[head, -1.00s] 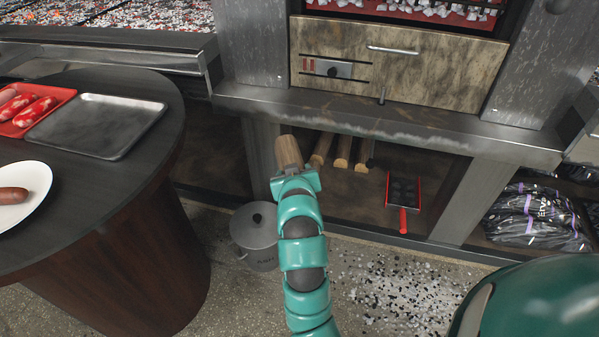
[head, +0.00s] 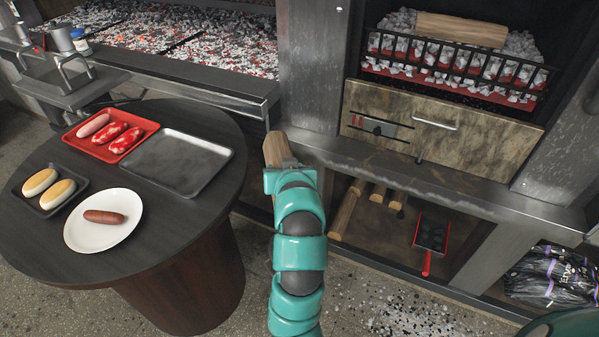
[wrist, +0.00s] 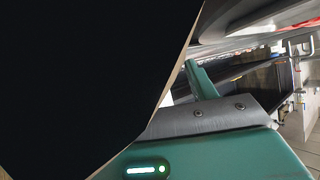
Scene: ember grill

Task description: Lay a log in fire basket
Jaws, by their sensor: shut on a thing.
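My gripper (head: 289,168) is shut on a log (head: 277,147) in the head view, which sticks out beyond the gripper, between the round table and the grill front. The fingertips are hidden behind my wrist. In the wrist view a large dark shape fills the left side, beside part of my green gripper (wrist: 215,150). The fire basket (head: 455,72) is a black rack at the upper right, holding pale and red coals. Another log (head: 460,29) lies across the coals at its top. More logs (head: 346,208) lie on the lower shelf under the ledge.
A metal ledge (head: 420,180) and a drawer front (head: 440,130) with a handle stand below the basket. The round table (head: 165,230) at left carries trays, sausages, buns and a plate. A red-handled shovel (head: 431,235) lies on the lower shelf. A coal bed (head: 170,45) is behind.

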